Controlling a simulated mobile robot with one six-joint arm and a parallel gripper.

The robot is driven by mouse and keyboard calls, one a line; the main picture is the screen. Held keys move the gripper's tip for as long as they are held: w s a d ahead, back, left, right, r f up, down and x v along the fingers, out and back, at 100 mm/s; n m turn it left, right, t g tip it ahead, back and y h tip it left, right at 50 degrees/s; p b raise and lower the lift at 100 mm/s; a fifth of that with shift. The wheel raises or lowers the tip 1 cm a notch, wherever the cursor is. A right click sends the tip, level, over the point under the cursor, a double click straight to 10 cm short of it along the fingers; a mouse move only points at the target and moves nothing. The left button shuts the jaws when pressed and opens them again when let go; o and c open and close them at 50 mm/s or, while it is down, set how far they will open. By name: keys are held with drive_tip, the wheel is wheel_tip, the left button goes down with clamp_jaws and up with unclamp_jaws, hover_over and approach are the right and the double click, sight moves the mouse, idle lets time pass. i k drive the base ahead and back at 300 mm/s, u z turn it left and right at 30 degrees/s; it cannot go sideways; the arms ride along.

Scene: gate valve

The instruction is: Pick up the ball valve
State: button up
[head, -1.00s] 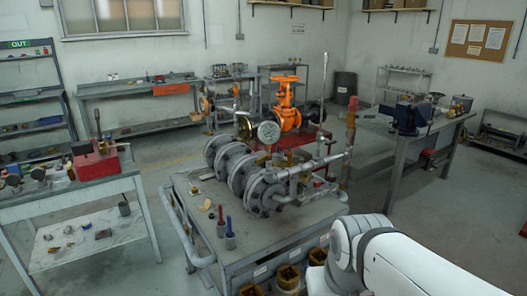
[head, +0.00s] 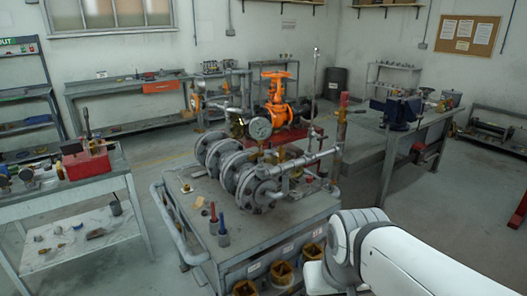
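I cannot tell for sure which thing is the ball valve. A small brass-coloured fitting (head: 185,188) lies on the left part of the cart top (head: 262,226). Small valve-like parts (head: 25,174) sit at the left end of the left workbench, too small to make out. A large orange gate valve (head: 277,98) with a handwheel stands upright behind the cart. My white arm comes in at the lower right, in front of the cart's right corner. My gripper is out of view.
A grey flanged pipe assembly (head: 238,170) with a gauge (head: 261,128) fills much of the cart. Red- and blue-handled tools (head: 222,228) stand at its front. The left workbench bears a red box (head: 88,162). A right workbench (head: 418,125) holds a blue vise. Floor between cart and right workbench is open.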

sight(281, 153)
drive_tip(key=z, duration=1.2)
drive_tip(key=i, duration=4.8)
drive_tip(key=z, duration=2.15)
